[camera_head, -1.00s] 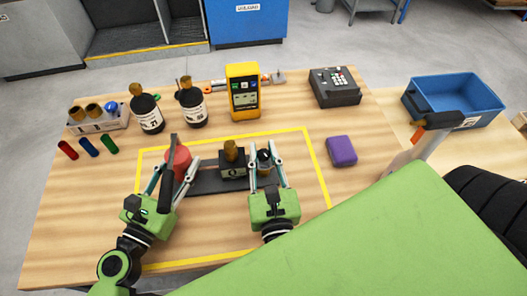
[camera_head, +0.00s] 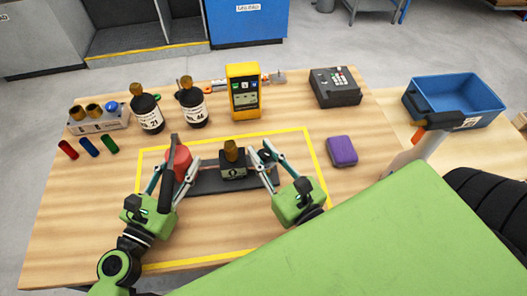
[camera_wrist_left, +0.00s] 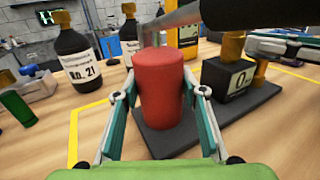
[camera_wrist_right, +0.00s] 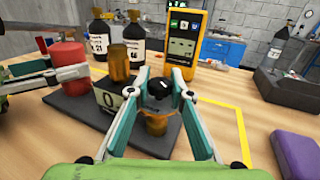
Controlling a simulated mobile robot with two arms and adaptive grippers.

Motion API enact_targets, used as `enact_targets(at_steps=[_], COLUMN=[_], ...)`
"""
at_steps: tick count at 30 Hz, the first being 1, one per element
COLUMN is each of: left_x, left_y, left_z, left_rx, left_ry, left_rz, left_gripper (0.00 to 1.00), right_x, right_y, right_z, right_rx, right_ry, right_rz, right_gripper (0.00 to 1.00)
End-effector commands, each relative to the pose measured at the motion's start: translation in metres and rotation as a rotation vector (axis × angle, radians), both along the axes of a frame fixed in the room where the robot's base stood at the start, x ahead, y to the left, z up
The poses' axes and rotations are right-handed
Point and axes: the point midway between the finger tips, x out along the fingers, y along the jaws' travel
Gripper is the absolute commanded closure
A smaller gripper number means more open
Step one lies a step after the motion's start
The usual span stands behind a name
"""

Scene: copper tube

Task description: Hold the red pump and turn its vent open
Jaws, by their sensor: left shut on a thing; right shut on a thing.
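The red pump (camera_head: 180,162) is a red cylinder at the left end of a dark base plate (camera_head: 212,186). My left gripper (camera_wrist_left: 160,95) is shut on the red cylinder, one finger on each side. A dark box with a brass top and a "0" on its face (camera_head: 233,165) stands mid-plate. At the plate's right end is the vent, a black knob on an amber body (camera_wrist_right: 158,92). My right gripper (camera_wrist_right: 157,85) is shut on the black knob, its fingers on both sides. In the head view, my right gripper's fingers mostly hide the knob.
A yellow outline (camera_head: 318,165) surrounds the plate. A purple block (camera_head: 342,151) lies to the right. Behind stand two black bottles (camera_head: 148,112) and a yellow meter (camera_head: 243,90). A keypad device (camera_head: 335,87) and blue bin (camera_head: 455,98) are further right. Table room is clear in front.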

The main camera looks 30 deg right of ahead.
Motion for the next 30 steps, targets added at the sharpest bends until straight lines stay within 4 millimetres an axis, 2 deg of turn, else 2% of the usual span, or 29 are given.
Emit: enact_targets(at_steps=[9,23,24,25,30], left_x=[0.0011,0.0011,0.0011,0.0011,0.0011], left_y=[0.0004,0.0004,0.0004,0.0004,0.0004], left_z=[0.0027,0.0026,0.0026,0.0026,0.0026], left_rx=[-0.002,-0.002,-0.002,-0.002,-0.002], left_ry=[-0.005,-0.004,-0.004,-0.004,-0.004], left_rz=[0.002,0.002,0.002,0.002,0.002], left_gripper=[1.00,1.00,1.00,1.00,1.00], right_x=[0.0000,0.0001,0.0001,0.0001,0.0000], right_y=[-0.0003,-0.0002,-0.0002,-0.0002,0.0001], right_z=[0.0004,0.0006,0.0006,0.0006,0.0005], right_rx=[-0.003,0.000,0.000,0.000,0.001], right_ry=[0.000,0.001,0.001,0.001,0.001], right_rz=[0.113,0.127,0.127,0.127,0.127], right_gripper=[1.00,1.00,0.72,0.65,0.62])
